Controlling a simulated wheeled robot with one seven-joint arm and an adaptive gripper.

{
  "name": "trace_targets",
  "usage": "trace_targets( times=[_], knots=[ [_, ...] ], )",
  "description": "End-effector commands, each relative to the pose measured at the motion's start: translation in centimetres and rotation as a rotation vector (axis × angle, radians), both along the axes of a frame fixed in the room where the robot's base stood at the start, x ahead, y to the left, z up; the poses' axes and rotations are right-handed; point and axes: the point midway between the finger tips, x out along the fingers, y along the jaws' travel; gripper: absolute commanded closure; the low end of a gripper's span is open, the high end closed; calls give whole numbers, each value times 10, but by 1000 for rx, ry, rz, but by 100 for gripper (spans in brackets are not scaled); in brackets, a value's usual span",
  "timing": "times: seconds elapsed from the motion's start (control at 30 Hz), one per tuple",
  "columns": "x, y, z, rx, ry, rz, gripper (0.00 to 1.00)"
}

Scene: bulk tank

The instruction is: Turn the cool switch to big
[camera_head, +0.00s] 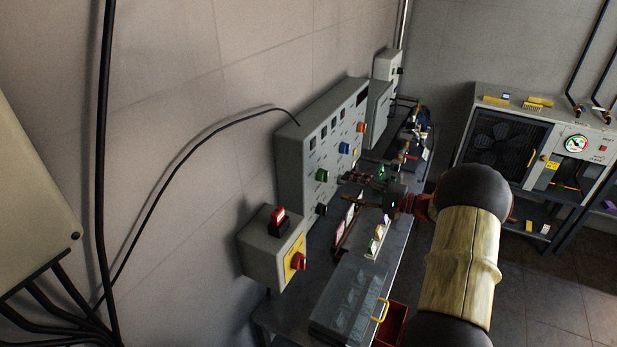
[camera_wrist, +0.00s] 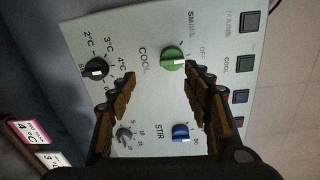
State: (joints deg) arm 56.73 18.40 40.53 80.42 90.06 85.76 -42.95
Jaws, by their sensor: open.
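The cool switch is a green knob (camera_wrist: 172,59) on a grey control panel (camera_wrist: 222,85). In the wrist view its white mark lies to the right, toward the OFF side; SMALL is printed above it. I cannot read a BIG label. In the head view the green knob (camera_head: 322,175) is on the panel's front face. My gripper (camera_wrist: 160,84) is open with nothing between its fingers. The fingertips show left and right, just below the green knob, and appear apart from it. In the head view my gripper (camera_head: 354,190) is in front of the panel.
A black temperature knob (camera_wrist: 96,68), a grey knob (camera_wrist: 124,135) and a blue STIR knob (camera_wrist: 181,132) are close by. A box with a red rotary switch (camera_head: 297,261) stands nearer. A clear-lidded case (camera_head: 345,300) lies on the bench below.

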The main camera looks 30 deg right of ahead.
Motion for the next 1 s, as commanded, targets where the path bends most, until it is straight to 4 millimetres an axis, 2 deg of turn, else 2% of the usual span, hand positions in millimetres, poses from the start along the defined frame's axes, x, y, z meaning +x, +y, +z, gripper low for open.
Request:
trace_targets(
  times=[0.03,0.13,0.27,0.7,1.0],
  knots=[
    [1,-3,9,-13,-48,-9,50],
    [1,0,15,-46,-95,-1,50],
    [6,4,16,-68,-108,3,50],
    [59,36,15,-66,-104,5,50],
    [68,41,15,-66,-104,3,50]
  ],
)
